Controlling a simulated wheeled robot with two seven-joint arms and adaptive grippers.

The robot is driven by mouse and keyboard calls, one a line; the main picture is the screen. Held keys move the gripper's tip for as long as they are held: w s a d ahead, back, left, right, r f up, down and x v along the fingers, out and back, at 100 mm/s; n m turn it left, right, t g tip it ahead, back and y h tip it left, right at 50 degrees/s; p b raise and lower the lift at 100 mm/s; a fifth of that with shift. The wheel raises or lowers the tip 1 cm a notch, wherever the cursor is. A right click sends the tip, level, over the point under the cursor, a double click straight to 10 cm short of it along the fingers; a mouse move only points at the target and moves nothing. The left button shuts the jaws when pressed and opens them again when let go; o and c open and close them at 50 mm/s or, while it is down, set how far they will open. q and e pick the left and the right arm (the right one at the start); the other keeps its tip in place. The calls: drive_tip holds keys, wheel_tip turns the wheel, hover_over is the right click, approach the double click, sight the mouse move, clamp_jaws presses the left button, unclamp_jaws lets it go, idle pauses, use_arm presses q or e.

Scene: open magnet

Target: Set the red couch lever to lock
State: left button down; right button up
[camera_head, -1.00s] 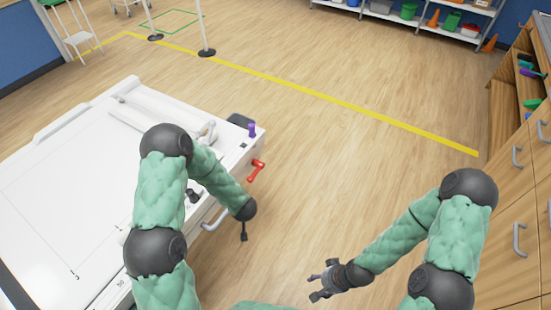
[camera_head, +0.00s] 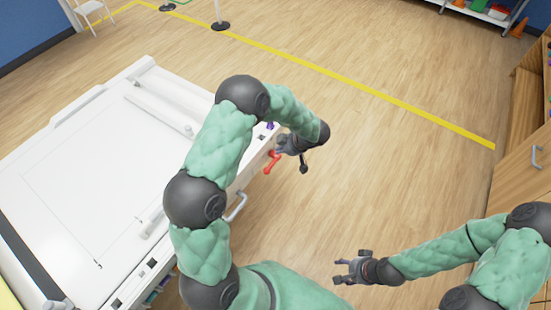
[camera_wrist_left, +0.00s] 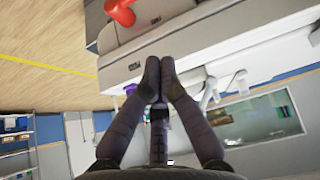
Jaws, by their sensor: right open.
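The red couch lever (camera_head: 271,161) sticks out from the side of the white couch (camera_head: 75,150), by its far right corner. It also shows at the top of the left wrist view (camera_wrist_left: 121,12), partly cut off. My left gripper (camera_head: 284,147) is right beside the lever in the head view. In the left wrist view its fingertips (camera_wrist_left: 160,66) are together with nothing between them, apart from the lever. My right gripper (camera_head: 345,269) is open and empty over the floor at the lower right. Lock markings cannot be made out.
A purple object (camera_head: 269,126) is at the couch's corner, close to the lever. A grey handle (camera_head: 237,207) projects from the couch side. Wooden cabinets (camera_head: 525,150) stand at the right. The floor between couch and cabinets is clear.

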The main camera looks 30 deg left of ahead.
use_arm(q)
drive_tip(key=b, duration=0.3)
hover_over(271, 166)
drive_tip(key=f, duration=0.8)
drive_tip(key=shift+a+f, duration=0.15)
drive_tip(key=shift+a, duration=0.2)
wheel_tip(271, 166, down, 2)
drive_tip(key=shift+d+f+b, duration=0.1)
drive_tip(key=shift+f+b, duration=0.15)
drive_tip(key=shift+b, duration=0.15)
drive_tip(key=shift+d+f, duration=0.2)
drive_tip(key=shift+f, duration=0.55)
